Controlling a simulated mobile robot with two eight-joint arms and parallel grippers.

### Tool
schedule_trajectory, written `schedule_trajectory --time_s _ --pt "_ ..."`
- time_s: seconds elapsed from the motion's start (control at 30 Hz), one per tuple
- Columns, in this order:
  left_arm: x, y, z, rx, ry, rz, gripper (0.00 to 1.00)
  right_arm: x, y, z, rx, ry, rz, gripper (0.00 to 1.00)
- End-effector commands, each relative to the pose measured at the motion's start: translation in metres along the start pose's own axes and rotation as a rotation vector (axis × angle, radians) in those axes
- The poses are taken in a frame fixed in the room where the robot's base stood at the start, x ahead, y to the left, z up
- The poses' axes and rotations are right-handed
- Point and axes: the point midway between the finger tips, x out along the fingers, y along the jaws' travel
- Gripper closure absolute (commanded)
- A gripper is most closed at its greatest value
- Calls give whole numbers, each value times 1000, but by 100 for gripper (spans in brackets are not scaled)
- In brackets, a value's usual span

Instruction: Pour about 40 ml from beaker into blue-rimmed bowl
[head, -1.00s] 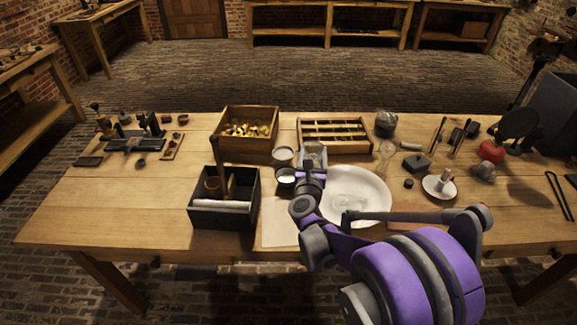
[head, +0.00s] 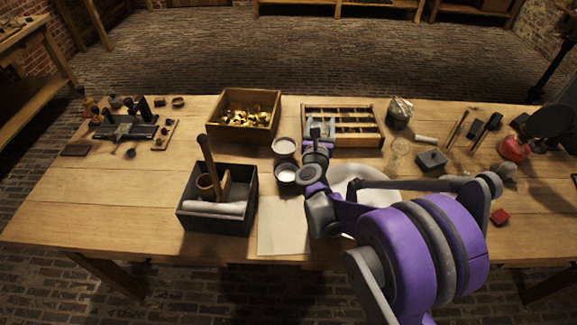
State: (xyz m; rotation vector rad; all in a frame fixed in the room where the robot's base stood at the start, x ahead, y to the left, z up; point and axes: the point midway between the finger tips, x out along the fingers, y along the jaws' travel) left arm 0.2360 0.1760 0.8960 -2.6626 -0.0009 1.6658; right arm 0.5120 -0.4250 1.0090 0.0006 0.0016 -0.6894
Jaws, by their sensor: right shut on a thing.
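My right gripper (head: 317,143) is shut on a clear glass beaker (head: 321,128), held in front of the left part of the slatted wooden tray. Its liquid level is too small to make out. A large white bowl (head: 365,173) lies to the right, largely covered by my right arm; I cannot make out a blue rim on it. Two small round vessels with pale contents, one farther (head: 284,146) and one nearer (head: 287,175), stand left of the gripper. My left gripper is not in view.
The slatted wooden tray (head: 373,145) and a box of brass pieces (head: 275,100) stand behind. A black box (head: 215,222) with a roll and a handled tool is at left. A pale sheet (head: 283,235) lies in front. A clear glass vessel (head: 399,148) stands right of the beaker.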

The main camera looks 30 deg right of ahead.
Motion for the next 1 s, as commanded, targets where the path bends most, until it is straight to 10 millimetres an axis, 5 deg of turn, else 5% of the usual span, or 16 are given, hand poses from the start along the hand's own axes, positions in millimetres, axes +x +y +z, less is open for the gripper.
schedule_trajectory --time_s 0.53,1.0 --pt "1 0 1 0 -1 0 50 0 3 1 -46 -9 0 98" --pt "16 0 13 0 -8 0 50 -4 18 -7 -309 -61 -1 98"
